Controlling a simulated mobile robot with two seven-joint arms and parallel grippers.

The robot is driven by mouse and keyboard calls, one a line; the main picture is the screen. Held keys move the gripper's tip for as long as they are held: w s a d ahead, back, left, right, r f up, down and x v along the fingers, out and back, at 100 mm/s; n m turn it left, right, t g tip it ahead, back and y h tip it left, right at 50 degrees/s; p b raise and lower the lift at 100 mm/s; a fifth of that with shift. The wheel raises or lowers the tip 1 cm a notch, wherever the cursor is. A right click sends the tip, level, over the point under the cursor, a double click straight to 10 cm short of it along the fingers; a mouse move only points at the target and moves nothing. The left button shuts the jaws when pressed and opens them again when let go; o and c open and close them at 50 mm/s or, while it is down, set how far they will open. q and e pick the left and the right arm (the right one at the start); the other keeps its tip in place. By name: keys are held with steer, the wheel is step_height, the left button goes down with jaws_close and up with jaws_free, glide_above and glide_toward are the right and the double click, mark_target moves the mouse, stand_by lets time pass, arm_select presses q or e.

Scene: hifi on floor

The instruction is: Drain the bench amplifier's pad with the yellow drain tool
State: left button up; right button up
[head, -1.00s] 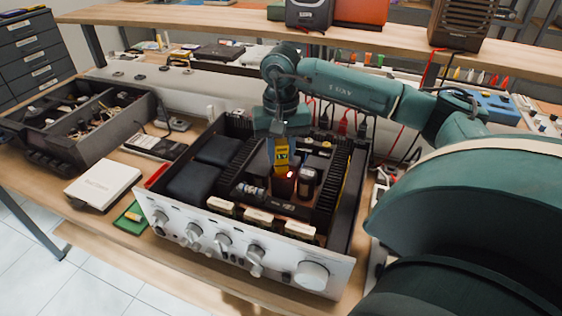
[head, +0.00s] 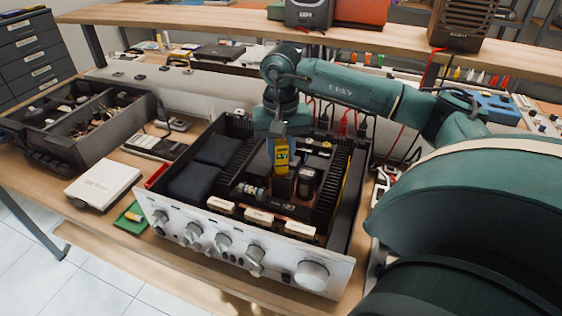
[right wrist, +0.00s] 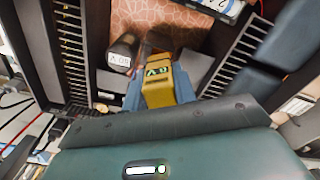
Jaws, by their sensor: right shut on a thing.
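The bench amplifier (head: 200,232) stands open-topped on the bench, its silver front panel with knobs facing me. My right gripper (head: 281,150) is over its inside and shut on the yellow drain tool (head: 282,160). The tool points down among the inner parts, with a small lit green display on its face. The right wrist view shows the tool (right wrist: 158,92) between the blue-grey fingers, beside a dark cylinder (right wrist: 122,54) over a copper-brown board (right wrist: 165,20). I cannot make out the pad or whether the tip touches it. My left gripper is out of view.
Black finned walls (head: 333,195) flank the amplifier's inside. Dark blocks (head: 193,180) fill its left part. A divided parts tray (head: 100,118), a white box (head: 103,184) and a green piece (head: 131,218) lie to the left. Red and black leads (head: 343,122) hang behind.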

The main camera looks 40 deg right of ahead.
steer(key=shift+r+p, duration=2.8)
steer(key=shift+r, duration=1.25)
